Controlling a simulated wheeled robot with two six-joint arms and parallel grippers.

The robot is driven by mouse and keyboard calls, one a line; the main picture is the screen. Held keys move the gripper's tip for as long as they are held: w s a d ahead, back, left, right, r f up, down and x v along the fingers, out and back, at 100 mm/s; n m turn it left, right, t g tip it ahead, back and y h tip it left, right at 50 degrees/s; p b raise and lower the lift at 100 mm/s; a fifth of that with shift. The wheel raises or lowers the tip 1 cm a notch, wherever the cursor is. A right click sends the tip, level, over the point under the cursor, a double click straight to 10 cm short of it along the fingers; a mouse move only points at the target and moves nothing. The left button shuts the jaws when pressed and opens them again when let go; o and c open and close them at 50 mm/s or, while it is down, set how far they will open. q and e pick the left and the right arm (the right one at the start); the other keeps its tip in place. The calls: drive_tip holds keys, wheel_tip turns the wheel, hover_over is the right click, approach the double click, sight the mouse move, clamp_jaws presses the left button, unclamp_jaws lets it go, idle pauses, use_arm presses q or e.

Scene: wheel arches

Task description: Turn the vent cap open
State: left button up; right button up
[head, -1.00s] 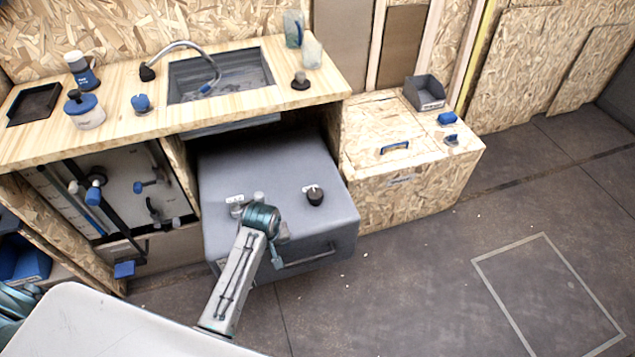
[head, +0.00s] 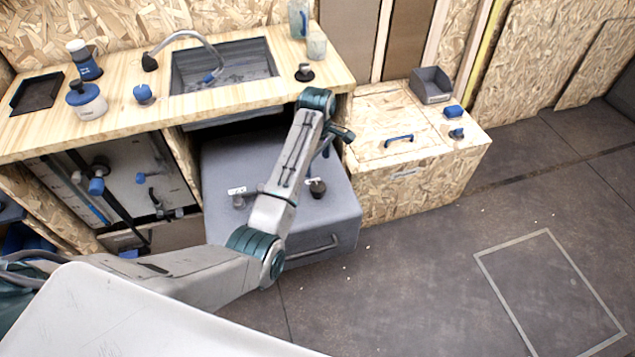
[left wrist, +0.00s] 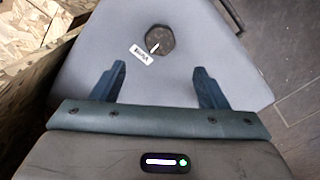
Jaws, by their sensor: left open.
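The vent cap (left wrist: 160,40) is a dark, many-sided knob with a pale pointer mark and a "Vent" label beside it, seen in the left wrist view. It appears to be the right-hand dark knob (head: 317,188) on the grey tank (head: 226,160) in the head view. My left gripper (head: 336,146) is above the tank's right side, mostly hidden behind its wrist. In the left wrist view its two fingers (left wrist: 160,88) are spread and empty, with the cap beyond them, apart from both. My right gripper is not in view.
A second knob (head: 239,201) sits on the tank, which has a front handle (head: 312,248). The wooden counter (head: 135,126) with a sink (head: 222,66) overhangs behind. A wooden box (head: 412,180) stands close on the right. The floor at right is clear.

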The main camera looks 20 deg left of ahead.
sight(318, 185)
use_arm(q)
wheel_tip(318, 185, down, 11)
drive_tip(key=shift+r, duration=0.2)
idle(0.3)
drive_tip(key=c, duration=1)
drive_tip(key=shift+r+m+p, duration=0.1)
drive_tip(key=shift+m+p, duration=0.2)
drive_tip(key=shift+p, duration=0.3)
drive_tip(key=m+p, duration=0.2)
drive_tip(key=shift+r+m+p, duration=0.15)
drive_tip(key=shift+m+p, duration=0.2)
drive_tip(key=shift+m, duration=0.05)
drive_tip(key=m+p, duration=0.2)
drive_tip(key=m, duration=0.1)
drive_tip(key=shift+m, duration=0.3)
drive_tip(key=m+p, duration=0.2)
drive_tip(key=m, duration=0.3)
drive_tip(key=shift+w+m, duration=0.1)
drive_tip(key=shift+m, duration=0.2)
drive_tip(key=m+p, duration=0.1)
drive_tip(key=m, duration=0.1)
drive_tip(key=m+p, duration=0.1)
drive_tip(key=m, duration=0.2)
drive_tip(key=shift+d+f, duration=0.1)
drive_tip(key=shift+f, duration=0.1)
drive_tip(key=shift+m, duration=0.3)
